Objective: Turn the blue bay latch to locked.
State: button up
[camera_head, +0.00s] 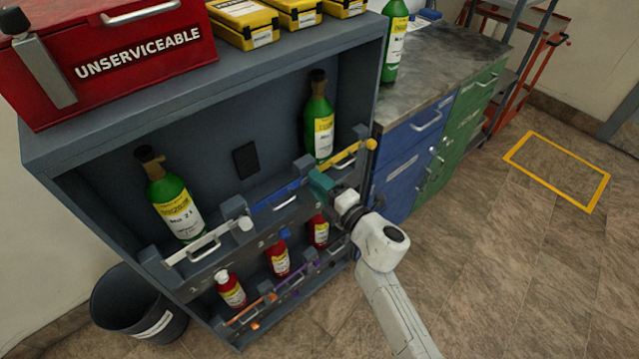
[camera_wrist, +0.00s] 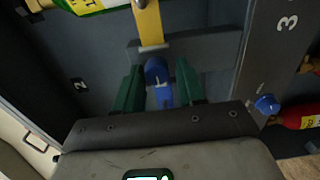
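The blue bay latch (camera_head: 277,195) is a blue bar lying across the front of the middle upper bay, which holds no bottle. Its right end is hidden by my gripper (camera_head: 320,183). In the wrist view a blue knob (camera_wrist: 157,82) with a pale mark lies between the green fingertips of my gripper (camera_wrist: 159,88). Gaps show on both sides of the knob, so my gripper is open around it and not gripping. The far side of the knob is hidden.
A white latch (camera_head: 205,245) lies left of the blue one, and a yellow latch (camera_head: 348,153) lies close right of my gripper. Green bottles stand in the left (camera_head: 175,200) and right (camera_head: 319,122) bays. Red bottles (camera_head: 277,258) sit below. Floor at right is clear.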

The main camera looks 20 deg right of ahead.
jog(key=shift+o, duration=1.1)
jog(key=shift+r, duration=0.1)
jog(key=shift+s, duration=0.1)
jog(key=p+v, duration=0.1)
jog(key=v, duration=0.9)
jog(key=shift+s+d, duration=0.15)
jog(key=shift+s, duration=0.15)
